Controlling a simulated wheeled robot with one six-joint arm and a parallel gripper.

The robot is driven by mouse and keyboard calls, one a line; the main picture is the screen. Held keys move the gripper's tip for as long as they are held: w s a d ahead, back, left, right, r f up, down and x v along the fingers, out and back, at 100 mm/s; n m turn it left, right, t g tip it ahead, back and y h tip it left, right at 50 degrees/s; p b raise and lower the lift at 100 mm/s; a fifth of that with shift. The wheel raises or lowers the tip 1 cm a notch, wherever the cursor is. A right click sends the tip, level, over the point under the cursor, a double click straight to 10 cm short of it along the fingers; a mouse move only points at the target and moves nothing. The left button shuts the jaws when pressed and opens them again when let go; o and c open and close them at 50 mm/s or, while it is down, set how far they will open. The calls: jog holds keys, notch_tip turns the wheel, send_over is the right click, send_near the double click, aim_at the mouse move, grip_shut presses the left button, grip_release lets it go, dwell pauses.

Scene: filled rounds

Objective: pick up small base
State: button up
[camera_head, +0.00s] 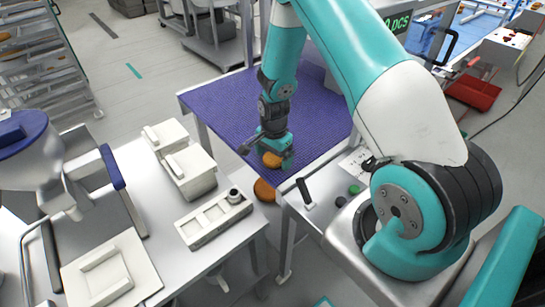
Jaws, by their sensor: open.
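A small round brown base (271,160) shows at the front edge of the purple mat (225,100). My gripper (268,154) points down right over it, with its jaws open. The gripper partly covers the base, and I cannot tell whether the fingers touch it. A second brown round (264,190) shows just below the mat's front edge; what it rests on is hidden.
On the left, a metal table (170,255) holds a pale tray with compartments (213,218) and white boxes (185,165). A dark handle (305,192) stands right of the mat's front corner. A red bin (473,93) is at the back right.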

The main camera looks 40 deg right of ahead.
jog(key=c, duration=0.8)
jog(key=shift+o, duration=0.2)
